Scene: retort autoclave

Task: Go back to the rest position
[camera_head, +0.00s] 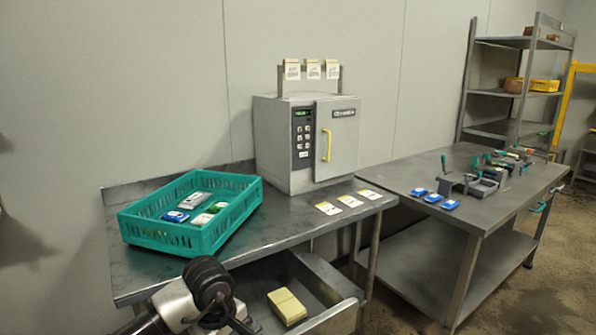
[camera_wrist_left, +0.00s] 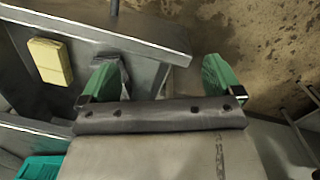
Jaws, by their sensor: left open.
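My left gripper (camera_wrist_left: 158,82) shows in the left wrist view with its two green fingers spread apart and nothing between them. It is beside the metal front of an open drawer (camera_wrist_left: 150,38), with the floor beyond. In the head view, part of my left arm shows at the bottom, in front of the table; its fingers cannot be made out there. My right gripper is in neither view.
The open drawer (camera_head: 340,318) holds a yellow block (camera_head: 287,306). The metal table (camera_head: 290,225) carries a teal crate (camera_head: 205,238) of packets, a grey autoclave (camera_head: 275,145) with its door shut, and several cards. A second table (camera_head: 400,185) with blue packets and clamps stands right.

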